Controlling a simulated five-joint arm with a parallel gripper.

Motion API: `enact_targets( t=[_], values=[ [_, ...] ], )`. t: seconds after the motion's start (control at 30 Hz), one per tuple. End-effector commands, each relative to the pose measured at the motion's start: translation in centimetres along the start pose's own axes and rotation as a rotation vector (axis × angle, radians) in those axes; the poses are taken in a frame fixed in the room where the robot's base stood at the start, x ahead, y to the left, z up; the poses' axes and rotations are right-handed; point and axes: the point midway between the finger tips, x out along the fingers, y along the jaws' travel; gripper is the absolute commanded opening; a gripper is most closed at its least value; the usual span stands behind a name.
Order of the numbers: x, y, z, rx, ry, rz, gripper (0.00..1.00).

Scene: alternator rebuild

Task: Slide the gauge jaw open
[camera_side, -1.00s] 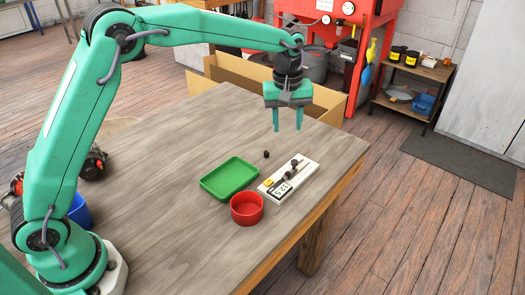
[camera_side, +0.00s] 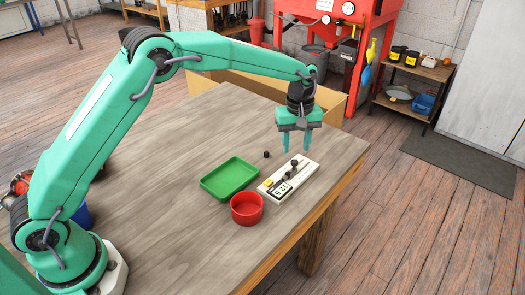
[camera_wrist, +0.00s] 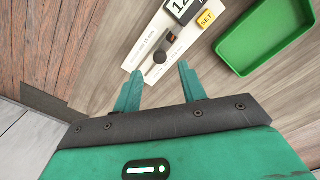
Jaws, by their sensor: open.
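The gauge (camera_side: 305,175) is a pale flat board near the table's right edge. It carries a black-framed number display (camera_side: 285,189), a yellow button (camera_side: 268,183) and dark knobs on a thin rail. In the wrist view the gauge (camera_wrist: 142,52) shows a dark round knob (camera_wrist: 161,56) beside a dark block (camera_wrist: 170,41); I cannot tell surely which part is the jaw. The yellow button reads SET (camera_wrist: 206,18). My gripper (camera_side: 296,151) is open and empty, pointing down above the gauge's far end. In the wrist view the fingertips (camera_wrist: 159,70) stand apart, either side of the knob's line.
A green tray (camera_side: 203,187) lies left of the gauge; its rim also shows in the wrist view (camera_wrist: 229,56). A red cup (camera_side: 247,218) stands in front of the tray. A small black ball (camera_side: 266,154) lies behind the gauge.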

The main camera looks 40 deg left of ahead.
Motion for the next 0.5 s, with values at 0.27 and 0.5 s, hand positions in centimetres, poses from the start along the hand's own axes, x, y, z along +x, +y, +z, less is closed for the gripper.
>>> enact_targets(
  t=[0.27,0.5],
  values=[
    [3.4,-0.1,0.0,0.0,-0.001,-0.003,0.41],
    [4.6,0.0,0.0,0.0,0.0,0.0,0.41]
  ],
)
